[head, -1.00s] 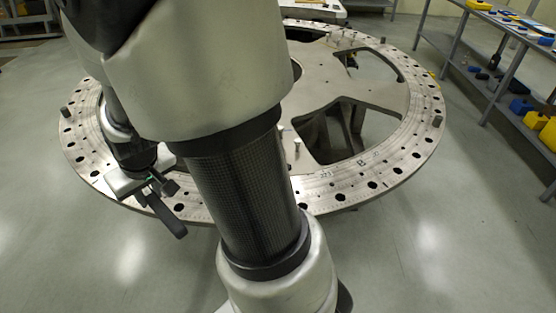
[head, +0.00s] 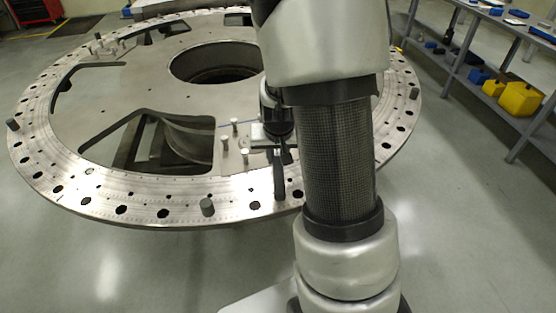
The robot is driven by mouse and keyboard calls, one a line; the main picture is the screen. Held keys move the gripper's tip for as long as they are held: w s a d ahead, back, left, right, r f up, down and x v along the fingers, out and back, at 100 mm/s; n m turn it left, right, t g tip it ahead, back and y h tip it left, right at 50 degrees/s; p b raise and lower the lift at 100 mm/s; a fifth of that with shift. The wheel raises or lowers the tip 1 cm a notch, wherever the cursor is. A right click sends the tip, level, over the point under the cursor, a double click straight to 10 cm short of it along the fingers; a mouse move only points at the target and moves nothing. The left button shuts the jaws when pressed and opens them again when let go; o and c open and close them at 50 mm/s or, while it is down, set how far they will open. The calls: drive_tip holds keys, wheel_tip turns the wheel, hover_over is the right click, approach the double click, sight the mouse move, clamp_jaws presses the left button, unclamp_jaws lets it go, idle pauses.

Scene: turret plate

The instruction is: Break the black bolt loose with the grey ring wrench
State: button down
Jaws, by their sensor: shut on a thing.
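My gripper (head: 277,150) is partly hidden behind my own arm, low over the front right part of the large round metal plate (head: 115,209). It is shut on a dark grey bar, which I take to be the handle of the grey ring wrench (head: 279,178). The bar points toward the plate's front rim. The wrench's ring end cannot be made out. I cannot pick out the black bolt for certain; several dark round spots on the rim look like holes, and my arm hides part of the rim.
Small upright pins (head: 234,126) stand just left of my gripper. The plate has large cut-outs and a central hole (head: 215,62). A shelf with yellow bins (head: 520,99) stands at right. Floor in front is clear.

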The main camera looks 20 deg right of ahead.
drive_tip(key=shift+f+b, duration=2.2)
drive_tip(key=shift+f, duration=0.55)
drive_tip(key=shift+s+a+r, duration=0.1)
drive_tip(key=shift+s, duration=0.05)
drive_tip(key=shift+f+b, duration=0.75)
drive_tip(key=shift+b, duration=0.05)
idle(0.3)
drive_tip(key=shift+s+d+n+t+y+b, duration=0.2)
drive_tip(key=shift+d+n+b, duration=0.4)
drive_tip(key=shift+b, duration=1.1)
drive_tip(key=shift+s+d+n+t+y+b, duration=0.15)
drive_tip(key=shift+d+n+b, duration=0.4)
drive_tip(key=shift+b, duration=1.15)
drive_tip(key=shift+d+n+b, duration=0.25)
drive_tip(key=shift+d+b, duration=0.2)
drive_tip(key=shift+b, duration=0.3)
